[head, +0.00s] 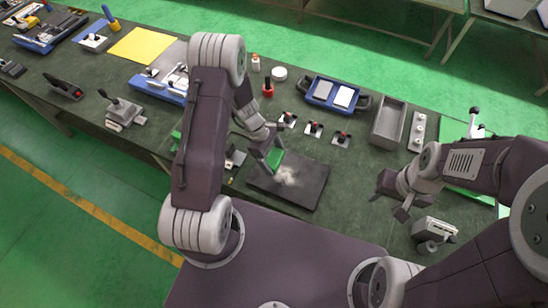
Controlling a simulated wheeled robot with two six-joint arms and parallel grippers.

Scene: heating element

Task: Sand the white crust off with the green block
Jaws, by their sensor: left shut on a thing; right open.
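The green block (275,158) is in my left gripper (270,150), which is shut on it. The block is over the left part of a dark flat plate (313,187) on the bench. A patch of white crust (287,176) shows on the plate just to the lower right of the block. I cannot tell whether the block touches the plate. My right gripper (390,196) is open and empty above the bench, to the right of the plate.
A grey device (434,232) sits below my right gripper. Bench surface right of the plate is clear.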

